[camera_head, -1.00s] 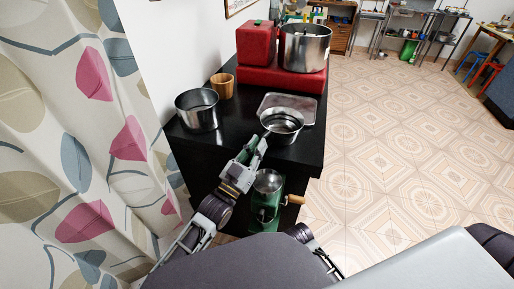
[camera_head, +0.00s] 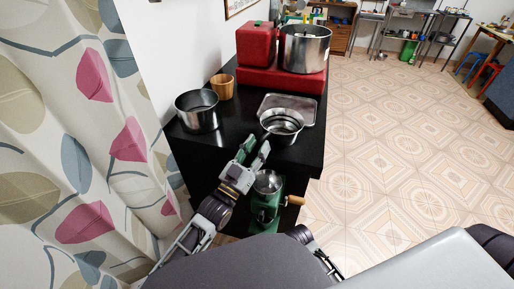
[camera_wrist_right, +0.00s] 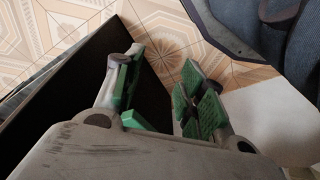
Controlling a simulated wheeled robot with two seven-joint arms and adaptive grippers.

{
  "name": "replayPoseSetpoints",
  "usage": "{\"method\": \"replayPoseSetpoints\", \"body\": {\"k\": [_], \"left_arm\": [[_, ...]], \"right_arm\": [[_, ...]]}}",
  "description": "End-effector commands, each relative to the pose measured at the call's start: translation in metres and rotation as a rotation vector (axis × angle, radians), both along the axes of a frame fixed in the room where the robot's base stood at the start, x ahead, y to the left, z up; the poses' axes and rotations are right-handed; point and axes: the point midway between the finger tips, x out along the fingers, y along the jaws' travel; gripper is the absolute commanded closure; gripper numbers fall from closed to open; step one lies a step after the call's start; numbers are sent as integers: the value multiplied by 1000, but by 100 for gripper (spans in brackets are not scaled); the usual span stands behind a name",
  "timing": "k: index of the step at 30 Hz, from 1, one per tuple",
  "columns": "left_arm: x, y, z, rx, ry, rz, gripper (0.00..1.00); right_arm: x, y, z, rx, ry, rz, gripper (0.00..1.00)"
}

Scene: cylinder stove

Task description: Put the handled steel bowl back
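The steel bowl (camera_head: 283,133) sits upright on the black table top, at the front edge of the flat metal tray (camera_head: 302,103). I cannot make out its handle from here. My left gripper (camera_head: 254,150) is just in front and to the left of the bowl. Its fingers are apart, with nothing between them, and the fingertips are close to the bowl's near side. My right gripper (camera_wrist_right: 162,92) shows in the right wrist view with its fingers apart and empty, low beside the dark side of the furniture and above the tiled floor.
A dark steel pot (camera_head: 198,113) and a wooden cup (camera_head: 222,88) stand at the left of the table. A red stove (camera_head: 282,80) bears a large steel pot (camera_head: 305,48) at the back.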

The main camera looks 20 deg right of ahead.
Motion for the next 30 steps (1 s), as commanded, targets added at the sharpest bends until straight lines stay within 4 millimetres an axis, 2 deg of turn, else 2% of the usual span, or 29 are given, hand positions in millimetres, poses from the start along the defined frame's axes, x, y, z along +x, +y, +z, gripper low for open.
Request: {"method": "replayPoseSetpoints", "body": {"k": [18,30], "left_arm": [[-34,44,-22,3,2,0,65],[-43,54,-27,1,1,0,65]], "right_arm": [[-6,-4,-13,-12,28,0,60],[-2,-3,-13,-12,24,-2,60]]}}
